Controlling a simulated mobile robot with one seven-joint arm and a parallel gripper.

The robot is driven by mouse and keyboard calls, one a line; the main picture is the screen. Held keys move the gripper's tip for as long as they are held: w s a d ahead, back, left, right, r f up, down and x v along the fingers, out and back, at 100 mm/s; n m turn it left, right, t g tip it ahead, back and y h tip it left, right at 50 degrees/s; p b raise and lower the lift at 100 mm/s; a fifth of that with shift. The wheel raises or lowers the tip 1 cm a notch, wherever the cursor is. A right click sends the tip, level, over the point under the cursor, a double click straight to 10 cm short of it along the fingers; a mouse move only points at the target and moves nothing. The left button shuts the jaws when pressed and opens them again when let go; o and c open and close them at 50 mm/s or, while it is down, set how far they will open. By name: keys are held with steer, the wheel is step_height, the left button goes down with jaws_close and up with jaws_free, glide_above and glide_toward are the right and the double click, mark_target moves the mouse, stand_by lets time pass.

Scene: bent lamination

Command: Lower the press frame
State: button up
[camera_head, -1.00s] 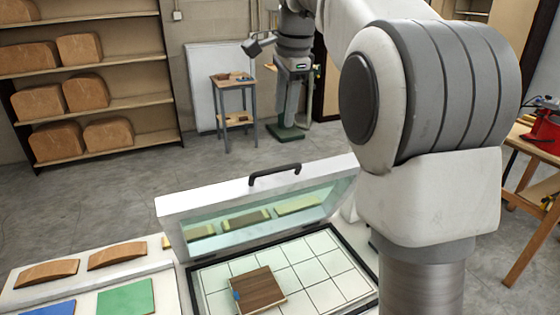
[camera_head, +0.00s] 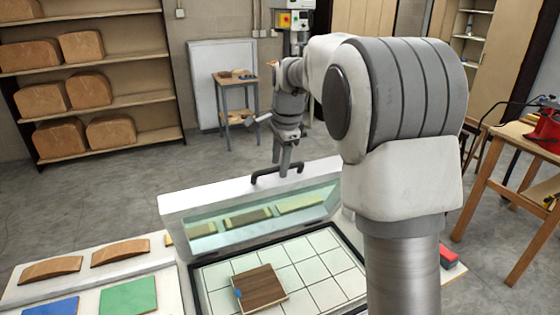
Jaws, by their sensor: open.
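The press frame (camera_head: 180,208) is a white, hinged lid with a greenish clear panel, standing raised and tilted over the press bed. Its dark handle (camera_head: 262,180) sits on the top edge. My gripper (camera_head: 283,172) points down at the handle, its fingers at the handle's right part. It is open; whether the fingers straddle or touch the handle I cannot tell. The press bed (camera_head: 315,262) is a white grid with a black rim. A dark wooden square (camera_head: 259,288) with a blue spot lies on it.
Curved wooden pieces (camera_head: 120,251), a green square (camera_head: 128,296) and a blue square (camera_head: 52,308) lie left of the press. My arm covers the right side of the press. A shelf (camera_head: 95,110) with wooden blocks, a small table (camera_head: 236,95) and a workbench (camera_head: 510,150) stand farther off.

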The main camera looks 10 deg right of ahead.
jaws_close()
stand_by(1.4)
